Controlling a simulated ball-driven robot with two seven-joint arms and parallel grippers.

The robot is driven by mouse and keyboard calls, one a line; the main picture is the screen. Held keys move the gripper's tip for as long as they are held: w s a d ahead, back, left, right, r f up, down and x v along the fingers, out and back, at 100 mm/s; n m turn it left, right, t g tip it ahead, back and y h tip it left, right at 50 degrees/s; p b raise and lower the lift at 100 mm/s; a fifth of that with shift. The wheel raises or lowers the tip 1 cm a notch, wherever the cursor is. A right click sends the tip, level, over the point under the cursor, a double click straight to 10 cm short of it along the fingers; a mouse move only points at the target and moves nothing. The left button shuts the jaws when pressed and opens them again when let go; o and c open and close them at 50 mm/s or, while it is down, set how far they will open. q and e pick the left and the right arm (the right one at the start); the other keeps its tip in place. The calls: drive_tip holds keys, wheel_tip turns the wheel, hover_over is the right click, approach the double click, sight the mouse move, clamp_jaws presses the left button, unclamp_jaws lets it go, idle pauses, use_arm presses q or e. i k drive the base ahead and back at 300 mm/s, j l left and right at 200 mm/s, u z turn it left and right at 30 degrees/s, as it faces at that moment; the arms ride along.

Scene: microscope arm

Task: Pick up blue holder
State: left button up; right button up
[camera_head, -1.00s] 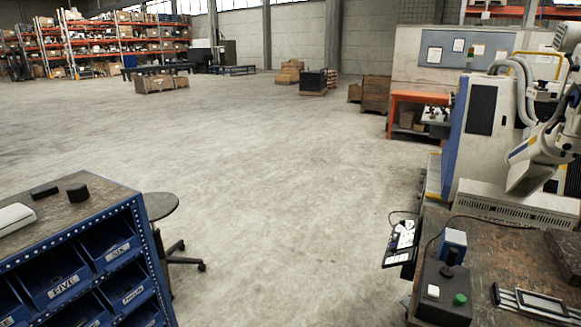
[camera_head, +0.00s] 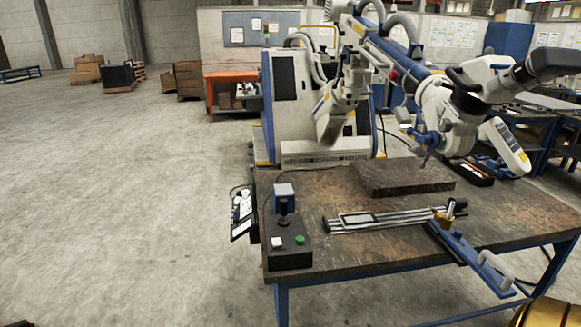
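The blue holder (camera_head: 462,252) appears to be the long blue bar at the right front of the worn table (camera_head: 400,255). It lies slanted, its near end with a pale loop handle reaching the table's front edge. Its far end meets a slotted metal slide frame (camera_head: 385,220), near a small brass and black knob (camera_head: 452,208). Neither of my grippers is in view. A gold-coloured curved part at the bottom right corner looks like part of my own body.
A microscope arm (camera_head: 420,85) hangs over the table's back right. A dark slab (camera_head: 405,177) lies behind the slide frame. A black control box (camera_head: 288,240) with a joystick stands at the table's left front. The floor (camera_head: 120,200) to the left is clear.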

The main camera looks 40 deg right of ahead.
sight(502, 287)
drive_tip(key=z, duration=2.45)
